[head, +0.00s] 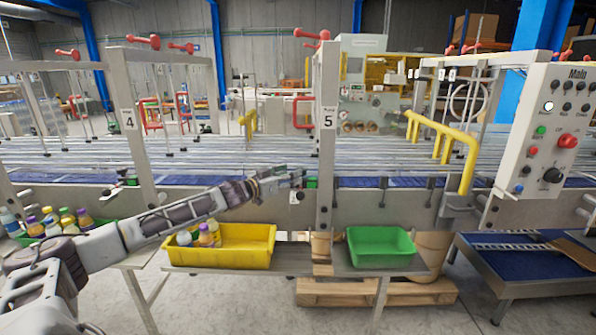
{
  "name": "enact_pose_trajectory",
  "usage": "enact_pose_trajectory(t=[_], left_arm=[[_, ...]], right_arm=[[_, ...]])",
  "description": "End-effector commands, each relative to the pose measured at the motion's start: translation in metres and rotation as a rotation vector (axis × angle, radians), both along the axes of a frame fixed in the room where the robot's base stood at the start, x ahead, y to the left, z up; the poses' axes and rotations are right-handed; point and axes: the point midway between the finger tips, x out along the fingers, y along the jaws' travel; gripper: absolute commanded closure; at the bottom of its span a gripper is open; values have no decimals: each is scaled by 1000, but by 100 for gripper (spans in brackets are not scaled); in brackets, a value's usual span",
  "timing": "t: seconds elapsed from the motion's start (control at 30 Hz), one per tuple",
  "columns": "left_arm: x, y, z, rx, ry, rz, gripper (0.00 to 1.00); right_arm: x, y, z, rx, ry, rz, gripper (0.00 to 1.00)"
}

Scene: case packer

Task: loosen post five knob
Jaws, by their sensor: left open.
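Post five (328,170) is a grey upright with a white "5" label, standing at the front of the conveyor. A red knob or handle (312,34) sits at its top. A small green part (311,182) shows low on its left side; I cannot tell whether it is a knob. My left gripper (294,179) is open, reaching in from the left just beside this green part at conveyor-edge height. Contact between them cannot be made out. My right gripper is not in view.
Post four (130,130) stands to the left. Below the conveyor are a yellow bin (255,257) with bottles and an empty-looking green bin (380,262) on a shelf. A yellow guard rail (467,165) and the main control panel (551,135) stand at right.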

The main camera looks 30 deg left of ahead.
Motion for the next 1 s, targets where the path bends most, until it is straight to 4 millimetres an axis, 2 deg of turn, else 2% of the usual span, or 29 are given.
enact_pose_trajectory(t=[1.0], left_arm=[[31,-8,2,1,-1,-2,44]], right_arm=[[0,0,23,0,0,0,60]])
